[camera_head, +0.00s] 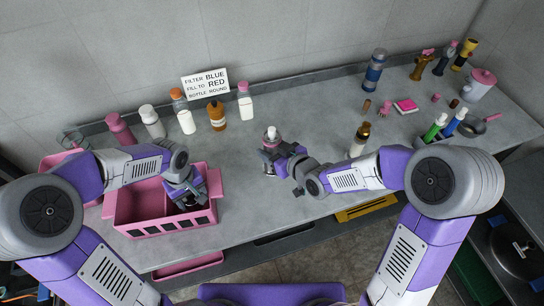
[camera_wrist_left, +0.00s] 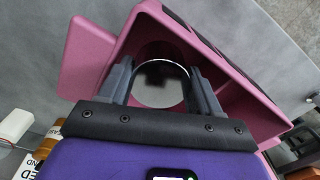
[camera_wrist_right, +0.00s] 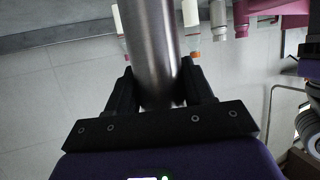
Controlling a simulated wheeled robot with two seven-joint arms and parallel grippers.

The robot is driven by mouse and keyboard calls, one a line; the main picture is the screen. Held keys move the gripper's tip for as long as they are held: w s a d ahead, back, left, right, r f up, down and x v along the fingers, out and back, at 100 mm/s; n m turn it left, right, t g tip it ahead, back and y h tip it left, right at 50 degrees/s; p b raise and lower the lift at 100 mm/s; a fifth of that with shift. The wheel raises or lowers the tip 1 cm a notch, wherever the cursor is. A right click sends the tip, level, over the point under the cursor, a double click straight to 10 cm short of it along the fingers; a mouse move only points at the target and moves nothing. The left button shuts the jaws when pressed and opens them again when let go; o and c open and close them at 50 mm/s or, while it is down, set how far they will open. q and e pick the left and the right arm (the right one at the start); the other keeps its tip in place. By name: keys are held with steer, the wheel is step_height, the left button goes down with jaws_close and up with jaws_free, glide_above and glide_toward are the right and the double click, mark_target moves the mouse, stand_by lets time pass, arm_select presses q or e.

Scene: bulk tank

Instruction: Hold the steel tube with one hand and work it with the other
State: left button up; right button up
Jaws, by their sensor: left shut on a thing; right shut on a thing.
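The steel tube (camera_wrist_right: 158,45) fills the space between the fingers of my right gripper (camera_wrist_right: 160,78) in the right wrist view; its far end is cut off by the frame. My left gripper (camera_head: 186,194) is inside the pink crate (camera_head: 160,230), shut on a round, shiny steel-rimmed thing (camera_wrist_left: 161,84) seen end-on in the left wrist view. Its lower part is hidden, and I cannot tell what it is.
Several bottles (camera_head: 217,115) stand along the back wall by a sign (camera_head: 206,84). A brown bottle (camera_head: 360,140) stands right of my right gripper, with green and blue bottles (camera_head: 437,126) and a pan (camera_head: 473,127) farther right. The bench between the crate and right gripper is clear.

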arm_select(q)
steer(key=shift+r, duration=0.2)
arm_select(e)
steer(key=shift+r, duration=0.8)
steer(key=o, duration=0.7)
jaws_close()
